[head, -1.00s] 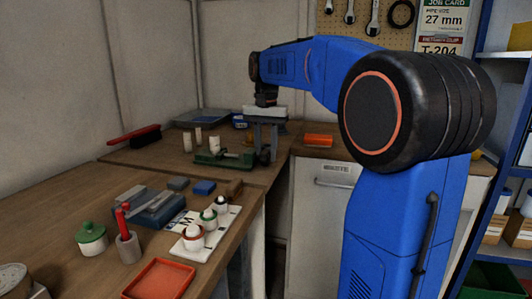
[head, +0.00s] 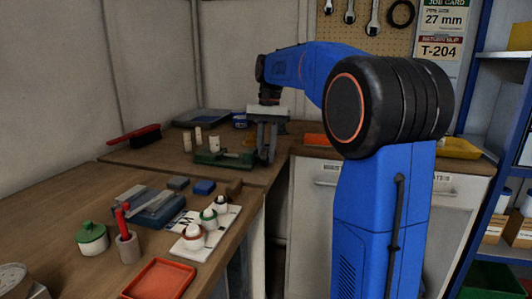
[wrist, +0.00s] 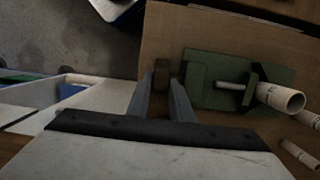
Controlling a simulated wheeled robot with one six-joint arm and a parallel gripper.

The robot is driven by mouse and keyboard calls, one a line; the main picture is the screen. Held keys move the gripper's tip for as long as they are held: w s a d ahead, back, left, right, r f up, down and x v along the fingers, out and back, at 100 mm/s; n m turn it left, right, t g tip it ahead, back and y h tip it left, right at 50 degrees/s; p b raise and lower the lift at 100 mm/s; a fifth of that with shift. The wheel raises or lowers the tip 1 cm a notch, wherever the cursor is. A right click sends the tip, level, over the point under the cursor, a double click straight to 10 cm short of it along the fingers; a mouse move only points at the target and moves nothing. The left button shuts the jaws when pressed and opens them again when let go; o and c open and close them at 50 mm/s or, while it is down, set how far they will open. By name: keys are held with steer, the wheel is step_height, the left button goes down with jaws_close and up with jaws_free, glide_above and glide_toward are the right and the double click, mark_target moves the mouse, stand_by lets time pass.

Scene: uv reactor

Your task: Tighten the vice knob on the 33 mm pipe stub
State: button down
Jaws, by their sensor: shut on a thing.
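The green vice (head: 222,159) lies on the far bench; it also shows in the wrist view (wrist: 205,82). A pale pipe stub (wrist: 282,97) sits at its jaw, beside the screw rod. The stub's size cannot be read. The small dark brown vice knob (wrist: 162,67) is at the vice's left end in the wrist view. My gripper (wrist: 163,80) points down at this end, with its two grey fingers shut on the knob. In the head view my gripper (head: 267,160) is at the right end of the vice and hides the knob.
Two more pipe stubs (head: 187,142) (head: 198,136) stand left of the vice. A red-handled brush (head: 134,136) lies further left. The bench's right edge is close to my gripper. The job card (head: 445,18) reads 27 mm.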

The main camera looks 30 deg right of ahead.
stand_by(0.3)
steer(key=c, duration=1.9)
jaws_free()
steer(key=shift+o, duration=0.2)
step_height(320, 180, up, 12)
steer(key=w+d, duration=0.2)
steer(key=shift+f, duration=0.2)
